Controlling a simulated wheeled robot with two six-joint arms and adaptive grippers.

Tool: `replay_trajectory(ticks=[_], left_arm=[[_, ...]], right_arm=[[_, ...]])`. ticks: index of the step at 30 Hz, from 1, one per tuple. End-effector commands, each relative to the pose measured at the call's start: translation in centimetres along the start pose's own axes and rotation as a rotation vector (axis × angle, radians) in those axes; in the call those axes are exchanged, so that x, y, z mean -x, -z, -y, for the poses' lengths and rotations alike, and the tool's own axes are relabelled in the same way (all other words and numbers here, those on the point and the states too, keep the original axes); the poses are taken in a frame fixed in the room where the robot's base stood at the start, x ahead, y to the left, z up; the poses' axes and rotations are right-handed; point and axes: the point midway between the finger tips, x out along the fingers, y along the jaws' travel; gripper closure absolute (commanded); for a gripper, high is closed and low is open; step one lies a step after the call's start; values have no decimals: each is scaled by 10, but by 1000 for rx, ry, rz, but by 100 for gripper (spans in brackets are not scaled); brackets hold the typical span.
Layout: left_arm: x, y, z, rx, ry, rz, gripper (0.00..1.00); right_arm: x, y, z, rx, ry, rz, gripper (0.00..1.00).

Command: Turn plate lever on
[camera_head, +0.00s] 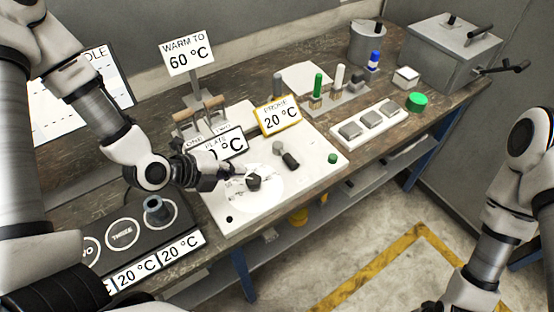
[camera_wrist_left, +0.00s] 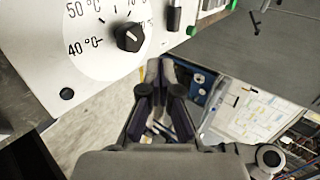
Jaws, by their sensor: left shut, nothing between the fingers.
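A white control panel (camera_head: 306,173) lies on the bench and also fills the upper left of the left wrist view (camera_wrist_left: 40,60). It carries a black dial knob (camera_head: 254,181) with a temperature scale; the knob shows in the wrist view (camera_wrist_left: 129,37). A short dark lever (camera_head: 290,160) sits farther right on the panel, and also in the wrist view (camera_wrist_left: 174,15). I cannot tell whether it is the plate lever. A PLATE sign (camera_head: 222,145) is partly hidden behind my left arm. My left gripper (camera_head: 238,172) is shut and empty, close beside the knob.
Two brown-handled levers (camera_head: 213,108) stand behind the panel. A PROBE 20 °C sign (camera_head: 279,116) and a WARM TO 60 °C sign (camera_head: 186,53) stand nearby. A black numbered block (camera_head: 122,233) is at left. Colored tubes and a metal box (camera_head: 447,47) are at right.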

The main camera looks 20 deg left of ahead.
Motion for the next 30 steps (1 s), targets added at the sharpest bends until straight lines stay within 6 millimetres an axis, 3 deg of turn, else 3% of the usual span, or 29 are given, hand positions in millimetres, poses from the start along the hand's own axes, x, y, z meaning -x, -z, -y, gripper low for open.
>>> replay_trajectory(ticks=[5, 12, 23, 30], left_arm=[[-10, -1, -4, -3, 1, 0, 100], [-34, 0, -10, -6, 2, 2, 100], [-102, 1, 0, -5, -5, -3, 100], [-131, 0, 18, -2, -1, 0, 100]], right_arm=[[-18, 1, 0, 0, 0, -2, 60], [-72, 1, 0, 1, 0, -1, 60], [-51, 1, 0, 0, 0, -2, 60], [-36, 1, 0, 0, 0, -2, 60]])
